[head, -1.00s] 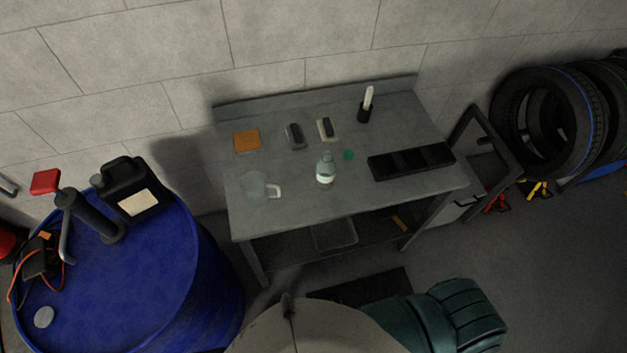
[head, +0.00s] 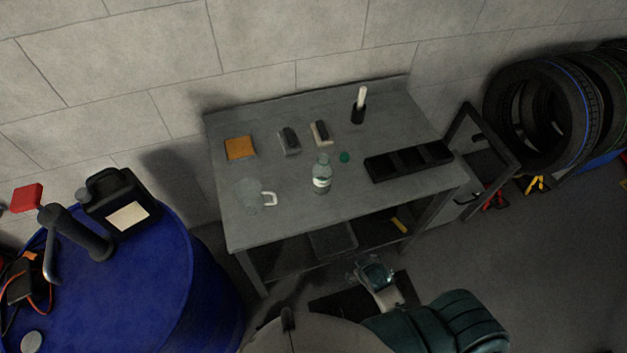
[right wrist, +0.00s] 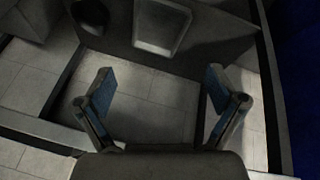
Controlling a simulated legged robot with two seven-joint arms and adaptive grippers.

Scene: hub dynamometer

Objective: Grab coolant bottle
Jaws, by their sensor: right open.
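A clear bottle (head: 321,176) with a pale label stands upright on the grey workbench (head: 290,220), near its middle. A black jug (head: 118,203) with a cream label stands on the blue drum (head: 165,265) at the left. I cannot tell which one is the coolant bottle. My right gripper (head: 374,271) is low in front of the bench, below the top and apart from both containers. In the right wrist view its two fingers (right wrist: 160,92) are spread with nothing between them. My left gripper is not in view.
A clear mug (head: 250,196) stands left of the clear bottle. A black tray (head: 408,161), a small green cap (head: 344,157) and a black holder (head: 358,113) are also on the bench. An open frame (head: 482,150) and tyres (head: 540,115) stand at the right.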

